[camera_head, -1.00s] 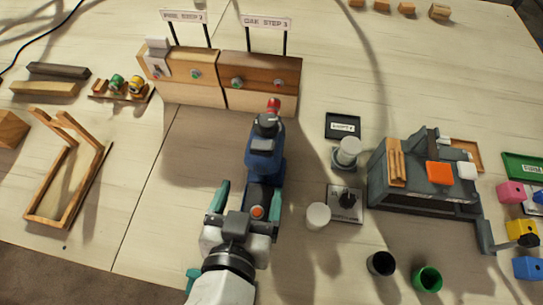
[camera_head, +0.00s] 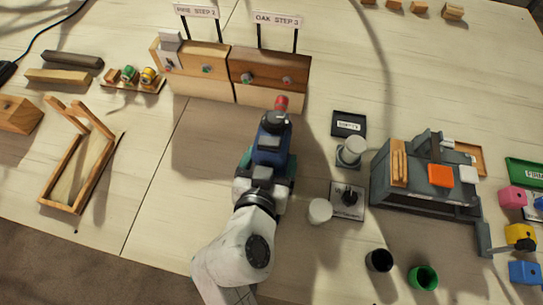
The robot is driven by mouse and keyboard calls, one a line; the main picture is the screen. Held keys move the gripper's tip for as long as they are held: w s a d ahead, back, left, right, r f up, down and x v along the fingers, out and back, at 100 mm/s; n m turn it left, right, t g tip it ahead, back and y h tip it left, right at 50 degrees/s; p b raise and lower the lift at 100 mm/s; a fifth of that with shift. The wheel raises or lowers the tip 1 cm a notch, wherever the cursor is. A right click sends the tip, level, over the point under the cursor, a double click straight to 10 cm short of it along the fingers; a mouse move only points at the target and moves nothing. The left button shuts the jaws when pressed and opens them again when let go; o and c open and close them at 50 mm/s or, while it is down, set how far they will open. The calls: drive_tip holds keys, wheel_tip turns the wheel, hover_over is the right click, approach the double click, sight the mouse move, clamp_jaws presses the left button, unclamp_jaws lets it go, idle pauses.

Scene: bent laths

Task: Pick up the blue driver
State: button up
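The blue driver (camera_head: 272,150) lies in the middle of the table, its red tip pointing away towards the wooden blocks. My gripper (camera_head: 267,167) reaches over its near end from the front. A teal finger shows on each side of the driver's body, close against it. Whether the fingers press on it or leave a small gap, I cannot tell. The driver's rear part is hidden under my gripper and wrist. I see no clear sign that it is off the table.
Wooden blocks (camera_head: 268,97) with step signs stand behind the driver. To the right are a white cylinder (camera_head: 320,211), a knobbed plate (camera_head: 348,212), a grey bench fixture (camera_head: 413,190), a black cup (camera_head: 379,260) and a green cup (camera_head: 423,278). A wooden frame (camera_head: 103,150) lies left.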

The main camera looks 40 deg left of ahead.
drive_tip(key=shift+c, duration=0.2)
drive_tip(key=c, duration=1.5)
drive_tip(key=shift+r, duration=0.2)
clamp_jaws()
drive_tip(key=shift+r, duration=0.1)
